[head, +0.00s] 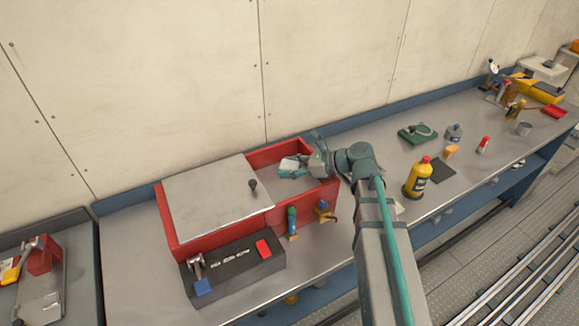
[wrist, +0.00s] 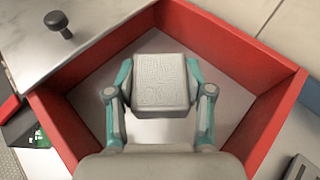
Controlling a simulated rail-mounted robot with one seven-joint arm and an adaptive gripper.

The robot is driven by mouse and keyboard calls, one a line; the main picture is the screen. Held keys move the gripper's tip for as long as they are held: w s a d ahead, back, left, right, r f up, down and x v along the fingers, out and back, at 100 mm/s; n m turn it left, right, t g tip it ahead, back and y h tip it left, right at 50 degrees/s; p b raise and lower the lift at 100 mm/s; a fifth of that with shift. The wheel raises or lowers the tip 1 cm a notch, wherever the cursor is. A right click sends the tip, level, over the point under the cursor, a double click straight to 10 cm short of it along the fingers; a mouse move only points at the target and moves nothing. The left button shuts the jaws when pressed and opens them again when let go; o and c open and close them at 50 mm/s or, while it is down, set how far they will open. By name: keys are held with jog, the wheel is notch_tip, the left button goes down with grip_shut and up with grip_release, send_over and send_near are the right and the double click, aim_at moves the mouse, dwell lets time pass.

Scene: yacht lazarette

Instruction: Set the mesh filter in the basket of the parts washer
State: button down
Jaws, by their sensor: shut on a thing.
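The parts washer is a red open-topped box (head: 310,205) on the bench, its left part covered by a grey lid (head: 205,195). My gripper (wrist: 160,88) is shut on a pale grey block with a wavy line pattern, seemingly the mesh filter (wrist: 161,72). In the head view my gripper (head: 291,170) reaches into the uncovered right part of the washer. In the wrist view the block is between the teal fingers, over the pale floor (wrist: 232,88) inside the red walls (wrist: 240,42). I cannot tell whether it touches the floor. No separate basket can be made out.
The lid's dark knob (wrist: 60,22) stands close to the opening's left side. Wall panels rise behind.

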jog(key=shift+f, duration=0.5)
jog(key=shift+c, duration=2.2)
grip_release()
jog(key=shift+s+f, duration=0.1)
jog(key=shift+f, duration=0.05)
jog(key=shift+r, duration=0.35)
jog(key=b+v, duration=0.2)
jog(key=v, duration=1)
jog(key=shift+r, duration=0.4)
